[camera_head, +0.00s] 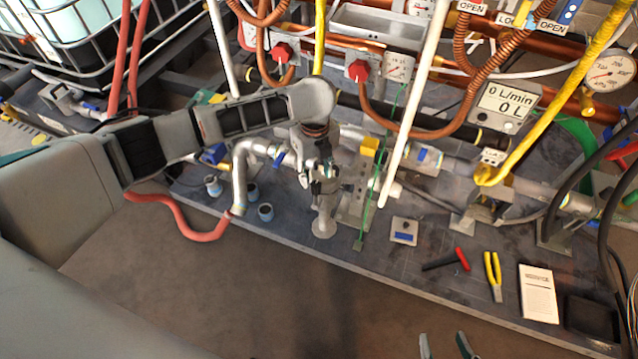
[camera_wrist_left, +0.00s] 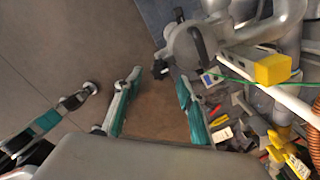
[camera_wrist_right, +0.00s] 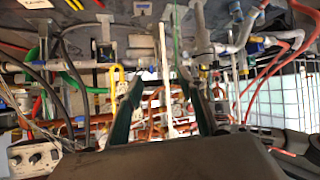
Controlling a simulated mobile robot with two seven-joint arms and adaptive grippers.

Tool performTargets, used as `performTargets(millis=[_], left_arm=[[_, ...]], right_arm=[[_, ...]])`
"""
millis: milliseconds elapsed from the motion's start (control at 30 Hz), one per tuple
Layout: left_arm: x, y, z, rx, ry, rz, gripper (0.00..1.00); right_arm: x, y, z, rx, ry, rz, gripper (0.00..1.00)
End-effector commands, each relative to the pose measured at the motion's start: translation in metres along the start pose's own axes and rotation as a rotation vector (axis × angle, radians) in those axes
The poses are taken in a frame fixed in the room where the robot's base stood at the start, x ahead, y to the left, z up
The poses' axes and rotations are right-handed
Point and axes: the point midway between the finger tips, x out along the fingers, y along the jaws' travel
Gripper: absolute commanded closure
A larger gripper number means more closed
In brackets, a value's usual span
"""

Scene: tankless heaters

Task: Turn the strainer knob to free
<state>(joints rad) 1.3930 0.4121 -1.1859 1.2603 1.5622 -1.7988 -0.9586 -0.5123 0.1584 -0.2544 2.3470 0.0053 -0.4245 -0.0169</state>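A grey rounded pipe fitting (camera_wrist_left: 190,45) with a dark handle-like part shows in the left wrist view, just beyond and to the right of my left fingertips. It may be the strainer with its knob; I cannot tell for sure. My left gripper (camera_wrist_left: 158,82) is open, with bare floor between its fingers. In the head view my left gripper (camera_head: 322,178) is over the grey pipework and partly hides it. No contact is clear. My right gripper (camera_head: 445,345) shows at the bottom edge of the head view. In the right wrist view it (camera_wrist_right: 158,90) is open and empty.
A white pole (camera_head: 410,105) and a green wire (camera_head: 385,155) stand right of my left gripper. A red-handled tool (camera_head: 462,259), yellow pliers (camera_head: 493,275) and a white booklet (camera_head: 538,293) lie on the platform. Bare floor (camera_head: 230,290) is clear in front.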

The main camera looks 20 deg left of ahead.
Motion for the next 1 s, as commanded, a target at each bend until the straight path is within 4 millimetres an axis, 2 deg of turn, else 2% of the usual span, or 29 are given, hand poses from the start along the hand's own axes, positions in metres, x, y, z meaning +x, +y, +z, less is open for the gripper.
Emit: performTargets(millis=[33, 233, 400, 700, 833, 867, 1000], left_arm=[[0.021, 0.004, -0.003, 0.000, 0.010, 0.012, 0.60], [0.048, 0.004, -0.003, -0.001, 0.009, 0.010, 0.60], [0.055, 0.002, -0.002, 0.000, 0.004, 0.004, 0.60], [0.053, 0.000, -0.001, -0.001, 0.001, 0.000, 0.60], [0.054, 0.000, -0.001, -0.001, 0.001, 0.000, 0.94], [0.054, 0.001, -0.001, -0.001, 0.001, 0.000, 0.99], [0.054, 0.001, -0.001, -0.002, 0.002, 0.000, 0.99]], right_arm=[[0.002, -0.004, 0.005, 0.013, -0.004, -0.007, 0.60], [0.005, -0.013, -0.005, 0.049, 0.026, -0.020, 0.60], [0.006, -0.015, -0.014, 0.065, 0.047, -0.023, 0.60], [0.006, -0.015, -0.017, 0.067, 0.054, -0.024, 0.60], [0.006, -0.015, -0.017, 0.067, 0.053, -0.024, 0.60], [0.006, -0.015, -0.017, 0.067, 0.053, -0.024, 0.60], [0.006, -0.015, -0.017, 0.067, 0.053, -0.024, 0.60]])
